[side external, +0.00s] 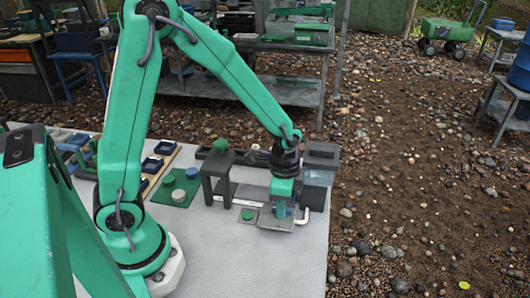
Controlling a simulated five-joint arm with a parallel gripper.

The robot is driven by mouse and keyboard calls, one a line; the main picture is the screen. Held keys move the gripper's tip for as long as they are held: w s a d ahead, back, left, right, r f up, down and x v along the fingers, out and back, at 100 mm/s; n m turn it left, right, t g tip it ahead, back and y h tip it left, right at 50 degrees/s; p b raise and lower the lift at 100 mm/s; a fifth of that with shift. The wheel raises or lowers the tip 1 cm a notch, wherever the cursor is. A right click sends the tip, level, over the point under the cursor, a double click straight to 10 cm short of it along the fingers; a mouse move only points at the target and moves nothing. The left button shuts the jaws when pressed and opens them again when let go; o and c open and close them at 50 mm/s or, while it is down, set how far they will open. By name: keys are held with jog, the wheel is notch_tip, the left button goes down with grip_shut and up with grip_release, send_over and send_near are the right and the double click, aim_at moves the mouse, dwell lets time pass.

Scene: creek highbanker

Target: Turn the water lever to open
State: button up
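My gripper (284,207) points down at the right end of the white table, close beside a grey box-like unit with a translucent bluish section (318,177). A white bent piece (303,217), perhaps the water lever or a pipe, shows just right of my gripper's tip. I cannot tell whether they touch. The lever is not clearly identifiable, and its position cannot be read. My gripper's fingers are small and partly merged with the grey plate below, so I cannot tell whether they are open or shut.
A small plate with a green button (248,214) lies nearby. A green mat (170,198) holds round pieces. The white table (235,265) is clear in front; pebbly ground lies right.

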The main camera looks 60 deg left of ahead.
jog(key=shift+r, duration=3.15)
jog(key=shift+s+a+r, duration=0.1)
jog(key=shift+s+r, duration=0.1)
jog(key=shift+r, duration=0.3)
jog(key=s+a+r+n+t, duration=0.2)
jog(key=s+r+n, duration=0.2)
jog(key=s+r, duration=0.1)
jog(key=s+a+r+n+t, duration=0.2)
jog(key=s+r+n, duration=0.3)
jog(key=r, duration=0.3)
jog(key=shift+s+a+t, duration=0.25)
jog(key=shift+s+t, duration=0.45)
jog(key=shift+t, duration=0.1)
